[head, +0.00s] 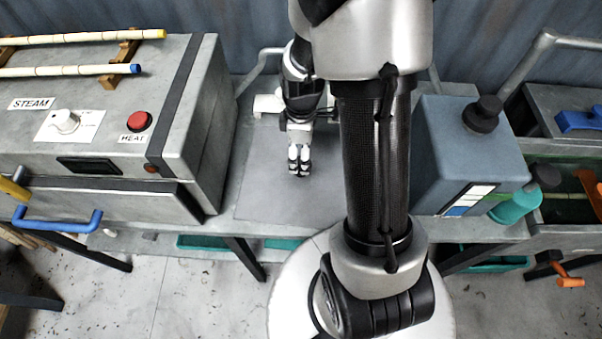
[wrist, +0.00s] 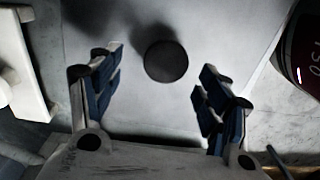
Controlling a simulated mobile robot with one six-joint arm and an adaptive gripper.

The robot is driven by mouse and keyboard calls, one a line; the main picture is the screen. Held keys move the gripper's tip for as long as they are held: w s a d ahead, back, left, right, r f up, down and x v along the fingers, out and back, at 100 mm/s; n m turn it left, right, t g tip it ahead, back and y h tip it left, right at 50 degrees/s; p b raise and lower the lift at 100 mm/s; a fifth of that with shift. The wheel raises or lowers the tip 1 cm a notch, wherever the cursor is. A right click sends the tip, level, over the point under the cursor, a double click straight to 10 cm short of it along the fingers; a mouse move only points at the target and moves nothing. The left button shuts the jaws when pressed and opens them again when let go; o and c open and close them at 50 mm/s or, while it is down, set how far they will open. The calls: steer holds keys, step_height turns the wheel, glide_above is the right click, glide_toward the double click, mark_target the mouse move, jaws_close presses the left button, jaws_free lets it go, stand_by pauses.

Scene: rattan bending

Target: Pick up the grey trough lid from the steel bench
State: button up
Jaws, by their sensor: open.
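The grey trough lid (head: 268,195) lies flat on the steel bench (head: 222,229), between the steam box and a blue-grey tank. In the wrist view the lid (wrist: 220,35) is a pale flat plate with a round dark knob (wrist: 166,60). My gripper (head: 299,172) is over the lid, pointing down. In the wrist view my gripper (wrist: 158,85) is open and empty, its blue-padded fingers apart. The knob shows between and just beyond the fingertips; no contact shows. The knob is hidden behind my gripper in the head view. The exact height above the lid cannot be told.
The steam box (head: 100,120) stands close on the left, the blue-grey tank (head: 465,155) on the right. A white object (wrist: 20,70) is left of the lid in the wrist view. A dark red object (wrist: 305,45) with white markings is at the right.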

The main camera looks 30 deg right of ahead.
steer(key=f, duration=0.1)
steer(key=f+b, duration=0.1)
steer(key=f, duration=0.1)
steer(key=f+b, duration=0.1)
steer(key=shift+s+a+f, duration=0.25)
steer(key=shift+s, duration=0.15)
steer(key=shift+w+f, duration=0.1)
steer(key=shift+f, duration=0.25)
steer(key=shift+r, duration=0.1)
steer(key=shift+c, duration=0.3)
steer(key=c, duration=1.6)
steer(key=shift+o, duration=0.2)
